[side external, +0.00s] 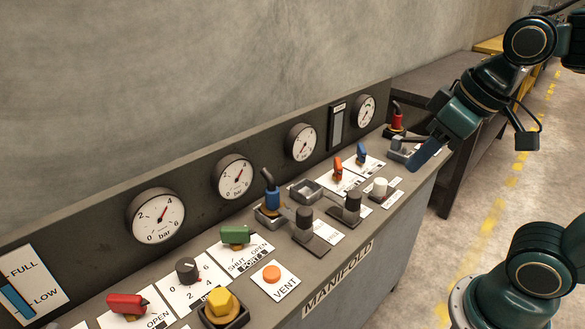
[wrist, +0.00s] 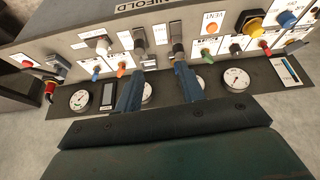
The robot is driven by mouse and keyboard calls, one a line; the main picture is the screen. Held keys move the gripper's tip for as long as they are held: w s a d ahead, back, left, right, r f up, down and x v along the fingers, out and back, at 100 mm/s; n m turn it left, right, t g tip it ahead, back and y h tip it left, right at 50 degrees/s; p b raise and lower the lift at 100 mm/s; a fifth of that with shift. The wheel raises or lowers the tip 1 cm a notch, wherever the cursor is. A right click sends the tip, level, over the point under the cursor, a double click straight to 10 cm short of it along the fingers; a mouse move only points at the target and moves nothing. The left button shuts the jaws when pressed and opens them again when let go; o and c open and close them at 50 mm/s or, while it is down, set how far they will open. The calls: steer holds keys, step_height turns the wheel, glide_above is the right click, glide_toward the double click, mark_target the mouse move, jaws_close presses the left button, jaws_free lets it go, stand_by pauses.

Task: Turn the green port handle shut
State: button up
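The green port handle (side external: 236,234) is a blocky lever on a white plate marked SHUT and OPEN, in the middle of the panel in the side view. It lies roughly level across the picture, above the words; I cannot tell which mark it points to. In the wrist view it is small and blurred (wrist: 208,53), right of the fingers. My gripper (side external: 413,165) is over the panel's far right end in the side view, well away from the handle. The wrist view shows its two blue fingers (wrist: 160,72) spread apart with nothing held.
The manifold panel (side external: 368,262) carries an orange vent button (side external: 271,273), a dark knob (side external: 187,269), a yellow knob (side external: 222,302) and a red handle (side external: 127,305). A blue plug (side external: 272,195) and black-topped posts (side external: 304,217) stand up near the green handle. Gauges (side external: 232,176) line the back board.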

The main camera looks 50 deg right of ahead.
steer(key=w+a+r+n+g, duration=0.1)
steer(key=w+a+r+n, duration=0.15)
steer(key=w, duration=0.65)
steer(key=n+g, duration=0.4)
steer(key=n, duration=0.2)
glide_above(234, 228)
step_height(234, 228, down, 13)
steer(key=shift+f, duration=0.1)
step_height(234, 228, down, 14)
steer(key=shift+r, duration=0.15)
jaws_close()
